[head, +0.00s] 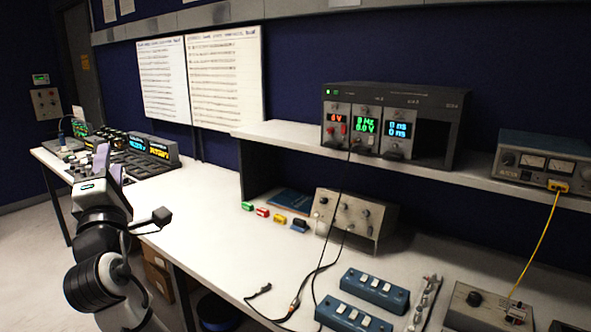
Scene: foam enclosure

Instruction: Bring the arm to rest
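My arm rises at the lower left of the head view, in front of the workbench's left part. My gripper (109,164) points up and away, with its two pale lilac fingers standing apart. Nothing shows between the fingers. The gripper overlaps the far left end of the white workbench (205,212) in the picture; it seems to be in the air, and I cannot tell its exact distance from the bench.
Electronic units with lit displays (150,150) stand behind the gripper. A grey control box (355,215), small coloured blocks (263,212) and blue switch boxes (375,289) lie to the right. A shelf (300,135) carries a power supply (390,123). Floor at left is clear.

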